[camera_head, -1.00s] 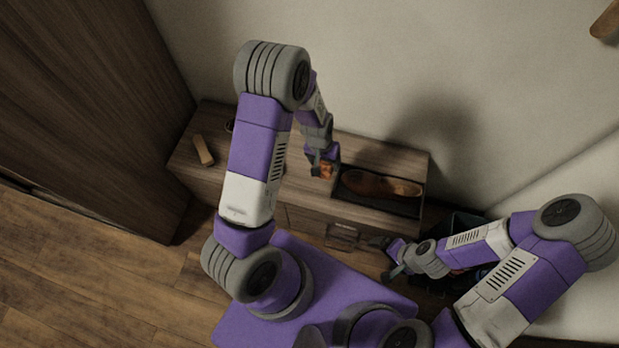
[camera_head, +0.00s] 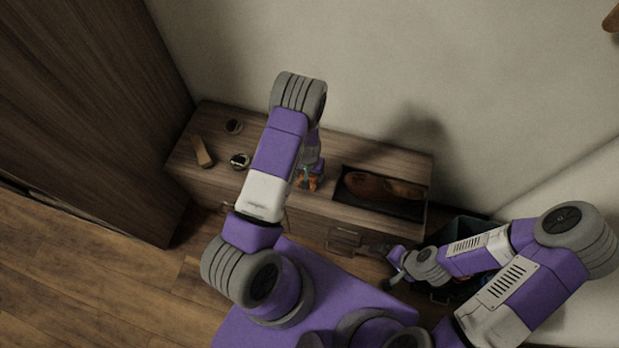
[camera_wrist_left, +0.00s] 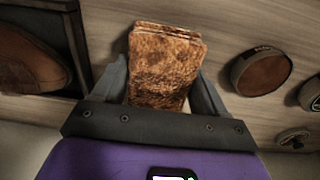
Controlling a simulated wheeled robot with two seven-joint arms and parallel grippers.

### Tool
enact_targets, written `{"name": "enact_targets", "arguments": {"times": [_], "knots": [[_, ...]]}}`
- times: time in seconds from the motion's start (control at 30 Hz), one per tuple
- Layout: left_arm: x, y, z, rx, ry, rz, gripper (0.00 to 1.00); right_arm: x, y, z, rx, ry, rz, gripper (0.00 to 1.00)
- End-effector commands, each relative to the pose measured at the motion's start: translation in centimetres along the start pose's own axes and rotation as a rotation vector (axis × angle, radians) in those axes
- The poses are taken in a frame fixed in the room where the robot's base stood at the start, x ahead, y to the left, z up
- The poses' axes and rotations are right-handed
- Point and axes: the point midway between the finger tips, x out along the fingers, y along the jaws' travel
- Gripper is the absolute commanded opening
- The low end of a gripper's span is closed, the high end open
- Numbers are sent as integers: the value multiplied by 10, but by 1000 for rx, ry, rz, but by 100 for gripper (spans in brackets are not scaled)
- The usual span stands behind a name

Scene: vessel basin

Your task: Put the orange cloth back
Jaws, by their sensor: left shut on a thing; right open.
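The orange cloth (camera_wrist_left: 164,65) is a folded, mottled orange-brown piece in the left wrist view. My left gripper (camera_wrist_left: 163,85) is shut on it, with one finger on each side. In the head view the cloth (camera_head: 307,182) shows small below my left gripper (camera_head: 309,175), over the cabinet top just left of the shoe tray. I cannot tell whether the cloth touches the top. My right gripper (camera_head: 388,283) is open and empty in front of the cabinet, near its front handle.
A brown shoe (camera_head: 380,187) lies in a dark tray (camera_head: 345,198) on the wooden cabinet (camera_head: 240,125). A brush-like wooden block (camera_head: 202,151) and round tins (camera_head: 240,160), (camera_head: 233,127) sit at the left. A dark bin (camera_head: 470,228) stands right of the cabinet.

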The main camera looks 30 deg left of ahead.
Motion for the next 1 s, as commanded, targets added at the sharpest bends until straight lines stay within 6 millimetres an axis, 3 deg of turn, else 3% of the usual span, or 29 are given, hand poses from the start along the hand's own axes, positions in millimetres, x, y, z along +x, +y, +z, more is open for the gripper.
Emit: {"name": "enact_targets", "arguments": {"times": [0.03, 0.13, 0.5, 0.53, 0.67, 1.0], "knots": [[12, 0, 1, -1, -3, 0, 44, 6, 2, 0, 0, 0, 0, 100], [23, -1, 1, -1, -1, -1, 44, 10, 4, 0, 0, 0, 0, 100], [27, 0, 1, -1, 0, 0, 44, 12, 4, -1, 0, 0, 0, 100], [26, 0, 1, -1, 0, 0, 76, 12, 4, 0, 0, 0, 0, 100], [25, -1, 1, -1, 0, 0, 96, 11, 4, 0, 0, 0, 0, 100], [23, -1, 1, -1, -1, -1, 98, 9, 3, 0, 0, 0, 0, 100]]}}
